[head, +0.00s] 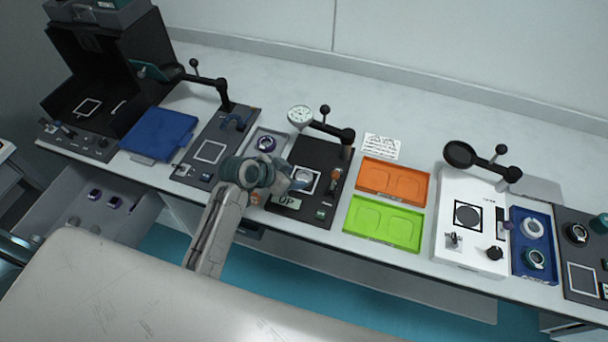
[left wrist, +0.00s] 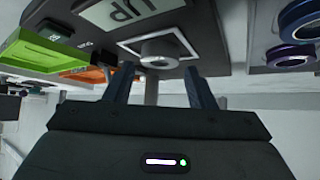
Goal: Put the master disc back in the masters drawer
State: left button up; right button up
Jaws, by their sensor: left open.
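A silver disc (head: 304,175), which I take for the master disc, sits in the white square on the black dial gauge stand (head: 286,212) marked UP. My left gripper (head: 293,180) is beside it, pointing toward it. In the left wrist view the left gripper's fingers (left wrist: 152,88) are apart, and the silver disc (left wrist: 159,51) shows beyond and between their tips. I cannot tell whether they touch it. An open grey drawer (head: 132,219) under the table at the left holds several small dark and purple-ringed pieces. My right gripper is not in view.
Right of the stand lie an orange tray (head: 394,162) and a green tray (head: 383,242). A small grey tray (head: 282,133) with a purple-ringed piece is left of the stand. A dial gauge (head: 300,116) on a black arm overhangs the stand.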

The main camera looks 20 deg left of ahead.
aim_at(303, 177)
pick_arm(q)
jog(key=shift+p+x, duration=0.4)
jog(key=shift+x, duration=1.35)
jog(key=shift+r, duration=0.1)
jog(key=c, duration=0.9)
